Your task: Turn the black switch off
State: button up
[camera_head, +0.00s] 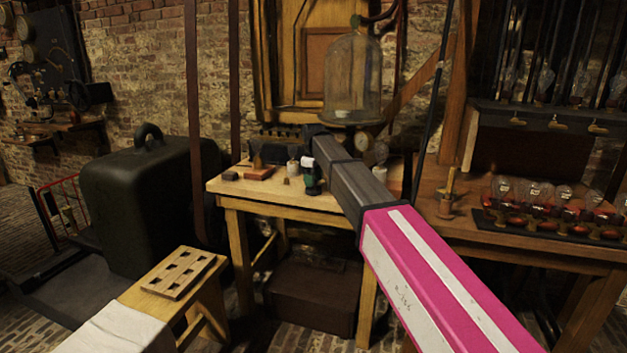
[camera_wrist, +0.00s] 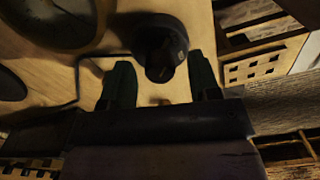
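A round black switch knob (camera_wrist: 158,44) shows at the top middle of the wrist view, on a pale wooden surface. My gripper (camera_wrist: 160,80) has its two dark green fingers apart, one on either side of the knob's lower part. I cannot tell whether either finger touches it. In the head view my gripper (camera_head: 312,181) is low over the right part of the small wooden table (camera_head: 240,187). I cannot make out the switch in the head view, where my arm and gripper cover that area.
A reddish-brown block (camera_head: 259,173), a small dark block (camera_head: 230,176) and a white jar (camera_head: 293,167) are on the table left of my gripper. A glass bell jar (camera_head: 352,80) is behind. Glass bulbs in a rack (camera_head: 550,228) stand on the right-hand bench.

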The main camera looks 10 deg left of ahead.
jog(key=shift+r, duration=0.1)
notch_tip(320, 180, up, 11)
jog(key=shift+f, duration=0.2)
dwell(0.4)
